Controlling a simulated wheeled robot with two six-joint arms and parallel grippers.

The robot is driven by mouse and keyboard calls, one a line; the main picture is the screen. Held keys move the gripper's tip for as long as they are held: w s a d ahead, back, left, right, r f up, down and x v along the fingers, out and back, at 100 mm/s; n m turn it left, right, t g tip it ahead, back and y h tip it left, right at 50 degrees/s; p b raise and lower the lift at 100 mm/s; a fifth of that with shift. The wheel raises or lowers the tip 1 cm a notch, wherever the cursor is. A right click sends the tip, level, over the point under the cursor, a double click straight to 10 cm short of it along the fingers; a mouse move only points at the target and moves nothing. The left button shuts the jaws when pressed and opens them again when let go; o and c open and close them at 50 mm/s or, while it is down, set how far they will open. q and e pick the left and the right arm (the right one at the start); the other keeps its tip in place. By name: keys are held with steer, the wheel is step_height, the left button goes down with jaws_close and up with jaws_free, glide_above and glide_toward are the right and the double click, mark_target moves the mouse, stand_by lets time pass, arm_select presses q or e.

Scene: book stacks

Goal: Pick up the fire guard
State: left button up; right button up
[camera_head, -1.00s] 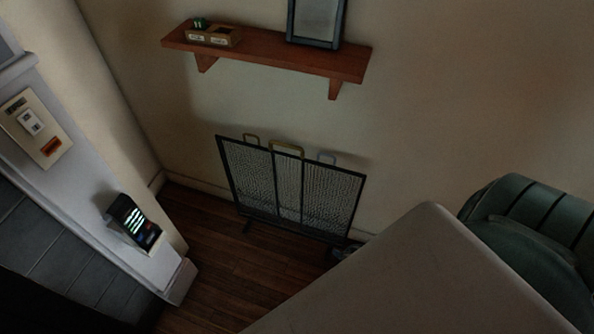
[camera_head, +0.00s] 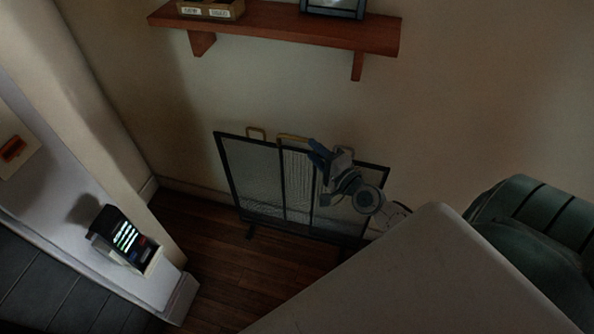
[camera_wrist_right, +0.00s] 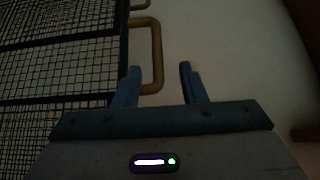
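The fire guard (camera_head: 255,180) is a black-framed mesh screen with several panels and brass handles on top. It stands on the floor by the wall below the shelf. My right gripper (camera_head: 319,150) is at its top edge, right of the middle handle (camera_head: 293,138), and hides part of the right panel. In the right wrist view, the mesh (camera_wrist_right: 60,70) is at left. The gripper's two blue fingers (camera_wrist_right: 159,68) are apart, and a brass handle (camera_wrist_right: 157,50) shows between their tips. I cannot tell whether they touch it. My left gripper is out of view.
A wooden shelf (camera_head: 280,27) with a labelled box (camera_head: 210,10) and a frame hangs above. A pale slab-like surface (camera_head: 420,280) fills the lower right, beside a green chair (camera_head: 530,220). Bare wooden floor (camera_head: 235,275) lies in front.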

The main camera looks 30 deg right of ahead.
mark_target(297, 139)
steer(key=shift+w+a+f, duration=0.1)
steer(key=shift+w+a, duration=0.1)
steer(key=shift+w, duration=1.05)
steer(key=shift+w+a+f, duration=0.1)
steer(key=shift+w+a, duration=0.05)
steer(key=shift+w, duration=1.15)
steer(key=shift+w+a+f, duration=0.1)
steer(key=shift+w+a, duration=0.1)
steer(key=shift+w, duration=1.05)
steer(key=shift+r, duration=0.1)
jaws_close()
steer(key=shift+r, duration=0.1)
